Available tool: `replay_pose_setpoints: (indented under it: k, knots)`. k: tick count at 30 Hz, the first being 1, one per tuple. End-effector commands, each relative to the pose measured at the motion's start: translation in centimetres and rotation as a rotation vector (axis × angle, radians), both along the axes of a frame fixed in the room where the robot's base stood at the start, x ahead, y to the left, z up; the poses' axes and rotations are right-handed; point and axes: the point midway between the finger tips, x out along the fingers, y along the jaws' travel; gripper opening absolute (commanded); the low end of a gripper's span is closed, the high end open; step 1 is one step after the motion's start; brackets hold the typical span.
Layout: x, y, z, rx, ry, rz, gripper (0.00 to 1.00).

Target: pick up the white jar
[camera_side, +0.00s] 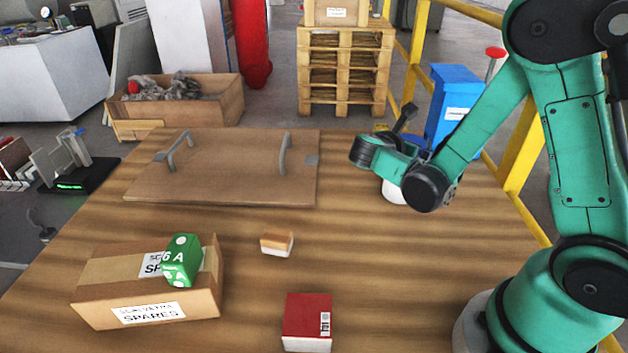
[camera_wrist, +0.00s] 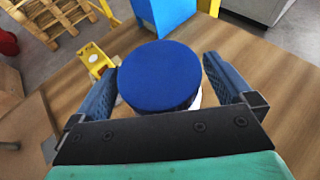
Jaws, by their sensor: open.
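The white jar (camera_side: 394,192) stands on the wooden table near its back right part. In the side view my arm hides most of it, with some white body showing below and some blue above. In the wrist view its round blue lid (camera_wrist: 158,76) faces the camera, and a sliver of white body shows at its lower right. My gripper (camera_wrist: 163,68) is open, one finger on each side of the jar. I see a gap to the right finger; contact on the left cannot be told. In the side view, my gripper's fingers are hidden.
A brown board with two handles (camera_side: 225,165) lies left of the jar. Nearer are a cardboard box (camera_side: 100,290) bearing a green block (camera_side: 181,260), a small orange-and-white block (camera_side: 277,243) and a red box (camera_side: 307,316). A blue bin (camera_side: 458,100) and yellow railing (camera_side: 523,140) stand beyond the table.

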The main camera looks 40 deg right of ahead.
Motion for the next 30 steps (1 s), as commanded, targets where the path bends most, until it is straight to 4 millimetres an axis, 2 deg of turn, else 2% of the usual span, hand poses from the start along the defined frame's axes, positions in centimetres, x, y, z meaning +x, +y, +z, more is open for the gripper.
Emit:
replay_pose_setpoints:
  k: [8,11,18,19,30]
  knots:
    - [0.04,-0.33,-0.14,0.001,-0.001,0.001,1.00]
    - [0.04,-0.31,-0.13,0.001,-0.001,0.001,0.74]
    - [0.03,-0.30,-0.13,0.001,-0.001,0.001,0.06]
    - [0.03,-0.30,-0.13,0.001,-0.001,0.001,0.00]
    - [0.03,-0.30,0.18,0.001,-0.001,0.001,0.00]
